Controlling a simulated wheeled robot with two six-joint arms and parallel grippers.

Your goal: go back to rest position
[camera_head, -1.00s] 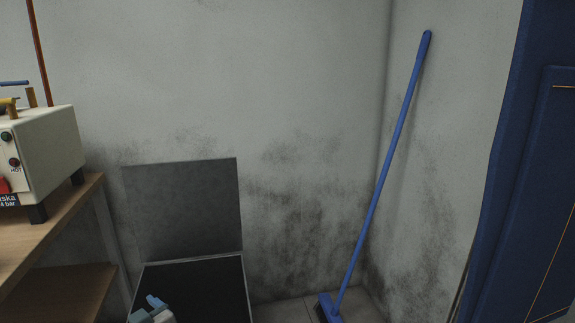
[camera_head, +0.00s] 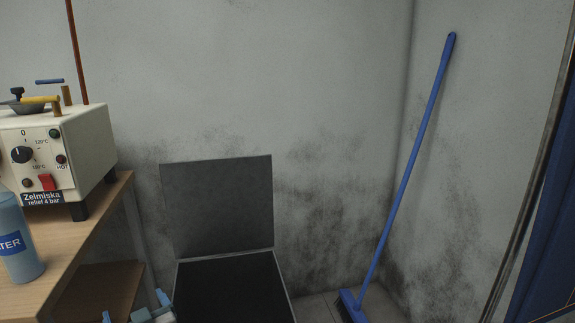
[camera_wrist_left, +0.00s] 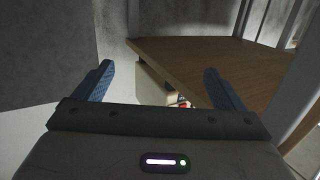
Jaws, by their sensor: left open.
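My left gripper (camera_wrist_left: 157,82) is open in the left wrist view, its two blue fingers wide apart with nothing between them. In the head view part of the left gripper (camera_head: 138,306) shows at the bottom edge, in front of the dark open case and right of the wooden shelf. My right gripper is in neither view.
A wooden shelf unit (camera_head: 100,217) stands at left, carrying a cream machine (camera_head: 85,140) labelled Zelmiska and a blue water bottle (camera_head: 17,240). A dark open case (camera_head: 222,205) stands against the stained wall. A blue broom (camera_head: 408,175) leans in the corner. A blue panel (camera_head: 545,250) is at right.

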